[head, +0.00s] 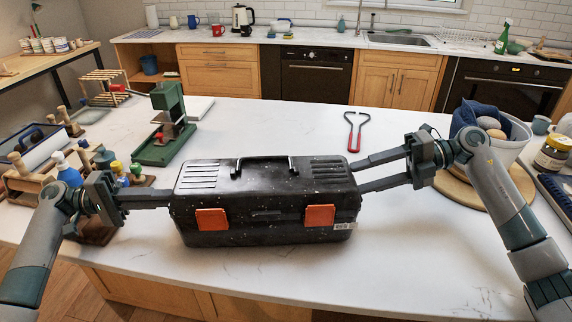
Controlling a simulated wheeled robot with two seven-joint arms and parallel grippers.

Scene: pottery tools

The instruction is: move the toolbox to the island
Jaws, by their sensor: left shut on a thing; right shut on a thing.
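A black toolbox (262,203) with two orange latches and a black top handle (264,164) is at the front middle of the white island (400,262). It looks level and upright; whether its underside touches the top, I cannot tell for sure. My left gripper (168,199) is at the toolbox's left end, shut on it. My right gripper (358,175) is at the right end, its two fingers on that end, shut on it. The contact of the fingers is partly hidden.
A green press (170,128) stands behind the toolbox at left. Jars and a wooden tool rack crowd the left side. A red-handled tool (354,132) lies behind at right. A pot (512,135) stands at right on a wooden board. Front right of the island is clear.

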